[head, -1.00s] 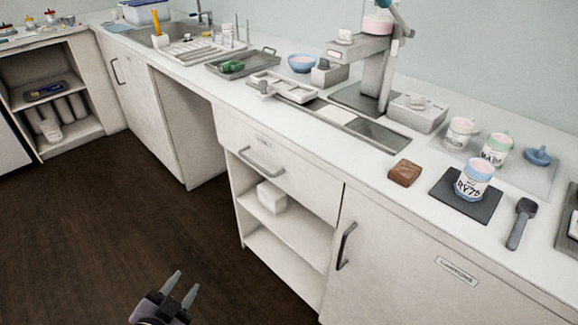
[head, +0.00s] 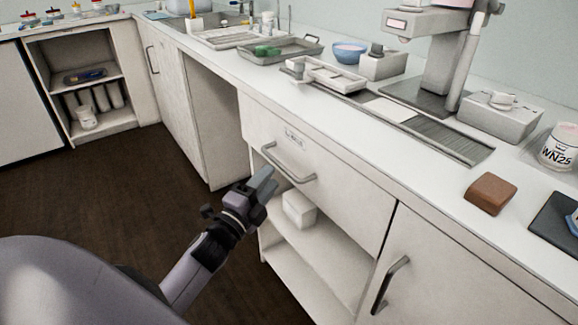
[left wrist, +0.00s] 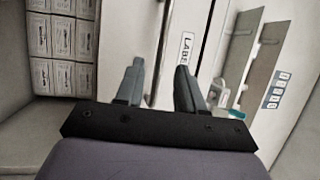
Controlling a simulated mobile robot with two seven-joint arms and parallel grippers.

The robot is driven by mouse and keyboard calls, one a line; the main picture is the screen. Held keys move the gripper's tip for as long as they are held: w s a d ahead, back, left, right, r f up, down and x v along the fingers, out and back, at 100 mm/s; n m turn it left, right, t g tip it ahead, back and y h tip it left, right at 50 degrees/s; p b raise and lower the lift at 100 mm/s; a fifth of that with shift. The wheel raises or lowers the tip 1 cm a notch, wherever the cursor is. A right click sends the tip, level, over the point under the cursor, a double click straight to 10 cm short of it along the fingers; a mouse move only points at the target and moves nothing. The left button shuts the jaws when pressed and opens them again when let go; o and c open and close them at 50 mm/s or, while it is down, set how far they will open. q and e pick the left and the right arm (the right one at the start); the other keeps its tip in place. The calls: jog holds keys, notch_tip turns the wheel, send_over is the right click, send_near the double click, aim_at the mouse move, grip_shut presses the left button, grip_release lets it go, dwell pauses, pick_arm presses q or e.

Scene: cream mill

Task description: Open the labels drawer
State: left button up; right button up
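The labels drawer (head: 335,185) is a white front under the counter, shut, with a small label plate (head: 295,137) and a grey bar handle (head: 288,164). My left gripper (head: 264,180) is just in front of the drawer's lower left part, close to the left end of the handle. In the left wrist view the fingers of my left gripper (left wrist: 160,68) are apart and point at the drawer front. The label plate (left wrist: 187,48) shows there beyond the right finger. My right gripper is out of view.
Below the drawer is an open shelf with a white box (head: 299,209). A cupboard door with a bar handle (head: 390,284) is to the right. The counter (head: 372,138) above holds a brown block (head: 490,193) and several trays and devices. The floor (head: 110,190) is clear.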

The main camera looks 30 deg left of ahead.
aim_at(280, 163)
pick_arm(q)
jog(key=shift+w+r, duration=0.15)
jog(key=shift+w, duration=0.85)
jog(key=shift+w+r, duration=0.2)
jog(key=shift+w, duration=0.75)
jog(key=shift+w+r, duration=0.15)
jog(key=shift+w, duration=0.85)
grip_shut()
